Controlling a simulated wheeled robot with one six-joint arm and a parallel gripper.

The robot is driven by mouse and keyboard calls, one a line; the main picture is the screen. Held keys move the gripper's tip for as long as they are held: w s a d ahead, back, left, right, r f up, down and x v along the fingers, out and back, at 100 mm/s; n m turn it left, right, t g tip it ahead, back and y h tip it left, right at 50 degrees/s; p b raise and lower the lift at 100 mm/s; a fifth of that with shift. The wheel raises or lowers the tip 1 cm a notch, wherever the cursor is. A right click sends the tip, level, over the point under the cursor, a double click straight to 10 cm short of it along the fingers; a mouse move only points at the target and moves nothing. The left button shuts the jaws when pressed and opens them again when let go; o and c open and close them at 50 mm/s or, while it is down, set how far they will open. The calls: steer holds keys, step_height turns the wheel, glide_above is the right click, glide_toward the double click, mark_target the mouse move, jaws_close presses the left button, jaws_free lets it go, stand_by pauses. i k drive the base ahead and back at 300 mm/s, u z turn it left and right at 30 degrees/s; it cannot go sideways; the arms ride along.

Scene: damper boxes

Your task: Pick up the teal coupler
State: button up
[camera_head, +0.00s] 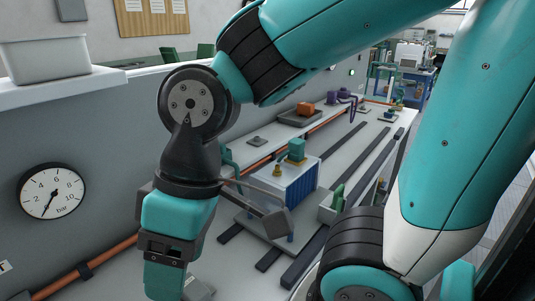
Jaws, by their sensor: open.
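A small teal block-shaped part (296,151), which looks like the teal coupler, stands on top of a white and blue ribbed box (287,187) near the middle of the view. My gripper (186,284) is at the lower left, in front of and to the left of that box, apart from the teal part. It points downward. Its fingertips are mostly hidden or cut off by the lower frame edge, and I see nothing held in it.
A small brass fitting (277,170) sits beside the teal part. A grey block on a rod (275,222) is in front of the box. A green part in a light holder (332,204) stands right. Dark rails (345,158) cross the bench. An orange block (305,108) lies on a tray behind.

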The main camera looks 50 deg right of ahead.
mark_target(296, 145)
steer(key=k, duration=0.5)
steer(key=u, duration=2.1)
steer(key=k, duration=1.4)
steer(key=z, duration=2.1)
steer(key=i, duration=1)
